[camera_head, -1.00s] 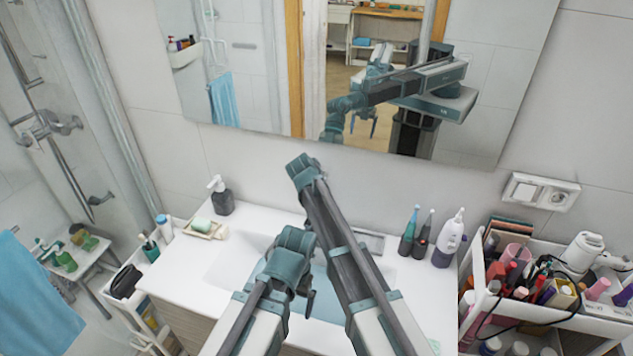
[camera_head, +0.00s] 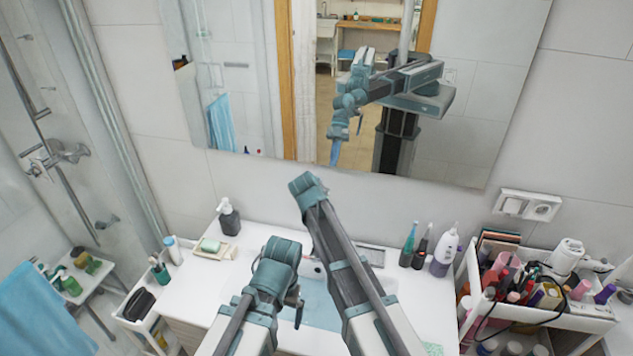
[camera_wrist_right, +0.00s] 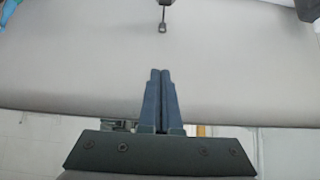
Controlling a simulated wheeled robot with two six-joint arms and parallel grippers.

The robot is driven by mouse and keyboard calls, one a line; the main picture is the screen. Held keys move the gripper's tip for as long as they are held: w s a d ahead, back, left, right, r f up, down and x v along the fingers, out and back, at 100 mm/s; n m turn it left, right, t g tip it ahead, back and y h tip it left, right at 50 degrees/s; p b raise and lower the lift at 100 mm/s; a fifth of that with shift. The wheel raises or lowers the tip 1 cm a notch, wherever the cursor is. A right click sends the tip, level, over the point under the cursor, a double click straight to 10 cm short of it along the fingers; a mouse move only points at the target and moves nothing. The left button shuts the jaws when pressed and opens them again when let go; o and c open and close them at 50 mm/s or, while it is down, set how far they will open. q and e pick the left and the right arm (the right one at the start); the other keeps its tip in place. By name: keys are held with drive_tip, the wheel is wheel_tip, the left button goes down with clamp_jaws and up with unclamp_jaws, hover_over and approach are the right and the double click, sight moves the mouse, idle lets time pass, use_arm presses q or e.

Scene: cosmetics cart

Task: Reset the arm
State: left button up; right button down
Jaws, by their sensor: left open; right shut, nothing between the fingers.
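My left arm comes up from the lower left over the sink, bent at a teal joint. Only a small dark part of my left gripper (camera_head: 298,314) shows beside that joint, over the basin; it is open, and I see nothing in it. My right arm reaches up in front of the mirror, and its gripper is hidden in the head view. In the right wrist view my right gripper (camera_wrist_right: 160,98) is shut, its two blue fingers together with nothing between them, in front of a plain grey surface.
The white sink counter (camera_head: 205,265) holds a dark soap dispenser (camera_head: 229,218), a soap dish (camera_head: 213,247), toothbrushes and a white bottle (camera_head: 444,252). A crowded cosmetics cart (camera_head: 545,325) stands at the right. The mirror (camera_head: 480,110) hangs behind; a small cart (camera_head: 140,300) stands left.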

drive_tip(key=s+d+f+n+g+y, duration=0.1)
drive_tip(key=s+d+f+g, duration=0.2)
drive_tip(key=s, duration=0.7)
drive_tip(key=s+d+f+n+g+y, duration=0.15)
drive_tip(key=s+d, duration=0.25)
drive_tip(key=s, duration=0.6)
drive_tip(key=s+d+f+n+g, duration=0.1)
drive_tip(key=s+d+f+g, duration=0.2)
drive_tip(key=s, duration=0.6)
drive_tip(key=s+a+f+n+b, duration=0.1)
drive_tip(key=s+a+f+b, duration=0.1)
drive_tip(key=f+b, duration=0.3)
drive_tip(key=s+a+f+n+g+b, duration=0.1)
drive_tip(key=s+a+f+b, duration=0.1)
drive_tip(key=a+f+b, duration=0.2)
drive_tip(key=s+a+f+n+h+b, duration=0.1)
drive_tip(key=s+a+f+n+b, duration=0.1)
drive_tip(key=a+f+b, duration=0.2)
drive_tip(key=shift+s+f+b, duration=0.2)
drive_tip(key=shift+f+b, duration=0.3)
drive_tip(key=shift+b, duration=0.3)
drive_tip(key=shift+s+f+b, duration=0.15)
drive_tip(key=shift+f+b, duration=0.3)
drive_tip(key=shift+b, duration=0.3)
